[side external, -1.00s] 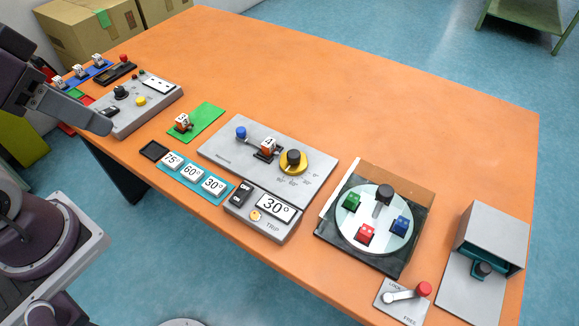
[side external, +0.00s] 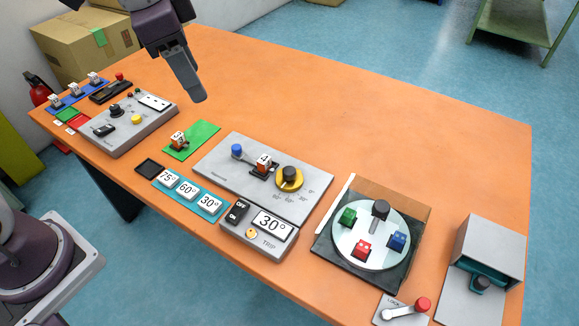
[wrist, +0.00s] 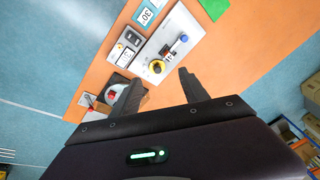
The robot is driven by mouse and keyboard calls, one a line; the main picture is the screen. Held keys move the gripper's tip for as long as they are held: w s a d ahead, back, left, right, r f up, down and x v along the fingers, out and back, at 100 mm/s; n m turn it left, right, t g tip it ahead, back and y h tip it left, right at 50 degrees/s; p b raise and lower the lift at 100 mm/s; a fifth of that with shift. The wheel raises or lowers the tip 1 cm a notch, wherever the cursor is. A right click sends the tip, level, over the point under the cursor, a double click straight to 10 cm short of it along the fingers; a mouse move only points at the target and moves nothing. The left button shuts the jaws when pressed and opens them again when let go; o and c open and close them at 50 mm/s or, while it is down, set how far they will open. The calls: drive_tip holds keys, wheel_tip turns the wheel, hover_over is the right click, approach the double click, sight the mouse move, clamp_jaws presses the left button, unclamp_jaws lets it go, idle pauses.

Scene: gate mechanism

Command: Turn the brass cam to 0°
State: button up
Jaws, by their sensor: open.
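The brass cam (side external: 289,179) is a yellow disc with a black knob on top, mounted on a grey panel (side external: 225,177). Degree marks, with 0° at the upper right, run along its right and lower sides. I cannot tell its exact angle. The cam also shows in the wrist view (wrist: 157,67), ahead of my fingertips. My gripper (side external: 199,98) is in the air above the table, up and left of the cam and apart from it. In the wrist view my gripper (wrist: 160,90) has its two fingers spread, with nothing between them.
A numbered orange-and-white block (side external: 263,162) and a blue knob (side external: 237,149) share the panel. A turntable (side external: 352,247) with coloured blocks is to the right. The table's far side is clear.

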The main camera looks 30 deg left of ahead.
drive_tip(key=w+d+f+m+g, duration=0.1)
drive_tip(key=w+d+f+m, duration=0.1)
drive_tip(key=w+f, duration=0.35)
drive_tip(key=m+g, duration=0.2)
drive_tip(key=m, duration=0.5)
hover_over(290, 170)
wheel_tip(290, 170, down, 18)
wheel_tip(290, 170, down, 7)
clamp_jaws()
